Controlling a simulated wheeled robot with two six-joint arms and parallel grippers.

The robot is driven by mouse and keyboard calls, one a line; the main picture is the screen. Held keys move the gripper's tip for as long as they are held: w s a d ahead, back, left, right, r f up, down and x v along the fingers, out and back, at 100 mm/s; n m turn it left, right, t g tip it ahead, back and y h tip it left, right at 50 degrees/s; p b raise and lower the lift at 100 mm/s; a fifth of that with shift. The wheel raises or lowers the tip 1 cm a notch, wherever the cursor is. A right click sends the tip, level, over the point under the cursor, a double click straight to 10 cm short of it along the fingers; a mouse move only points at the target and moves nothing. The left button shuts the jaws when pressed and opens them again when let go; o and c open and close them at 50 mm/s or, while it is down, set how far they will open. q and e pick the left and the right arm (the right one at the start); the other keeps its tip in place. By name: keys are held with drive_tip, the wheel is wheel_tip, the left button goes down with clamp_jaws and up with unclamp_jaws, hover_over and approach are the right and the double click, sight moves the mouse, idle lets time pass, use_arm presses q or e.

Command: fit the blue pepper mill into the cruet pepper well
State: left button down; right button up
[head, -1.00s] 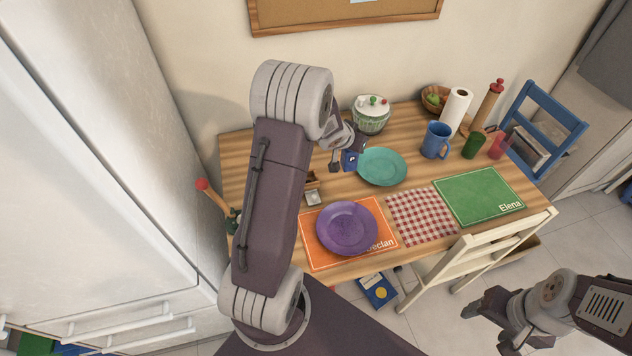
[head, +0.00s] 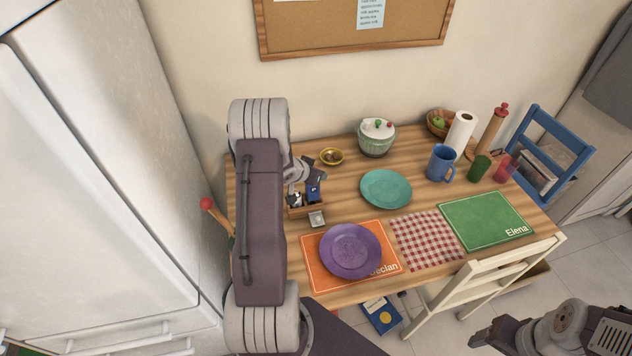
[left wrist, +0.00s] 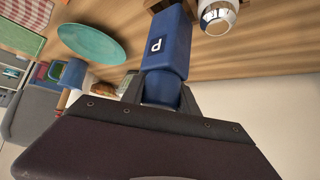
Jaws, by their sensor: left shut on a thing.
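The blue pepper mill, marked with a letter P, is in my left gripper (head: 314,182). It shows in the head view (head: 313,191) and, larger, in the left wrist view (left wrist: 166,50). The gripper is shut on one end of it; the far end points to the wooden cruet (head: 305,211). A silver-topped shaker (head: 296,199) stands in the cruet's left part, and its cap shows beside the mill in the left wrist view (left wrist: 217,14). The mill is over or at the cruet's right part; the well and the contact are hidden. My right gripper (head: 488,338) is at the lower right, away from the table.
A small pale square item (head: 317,219) lies in front of the cruet, and a brass bowl (head: 331,156) stands behind it. A purple plate (head: 350,250) and a teal plate (head: 386,188) are nearby.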

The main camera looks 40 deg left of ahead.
use_arm(q)
wheel_tip(320, 180, down, 3)
drive_tip(key=shift+d+f+b, duration=0.1)
drive_tip(key=shift+f+b, duration=0.05)
drive_tip(key=shift+b, duration=0.25)
drive_tip(key=shift+w+f, duration=0.1)
drive_tip(key=shift+f, duration=0.25)
drive_tip(key=shift+f, duration=0.1)
drive_tip(key=c, duration=0.9)
unclamp_jaws()
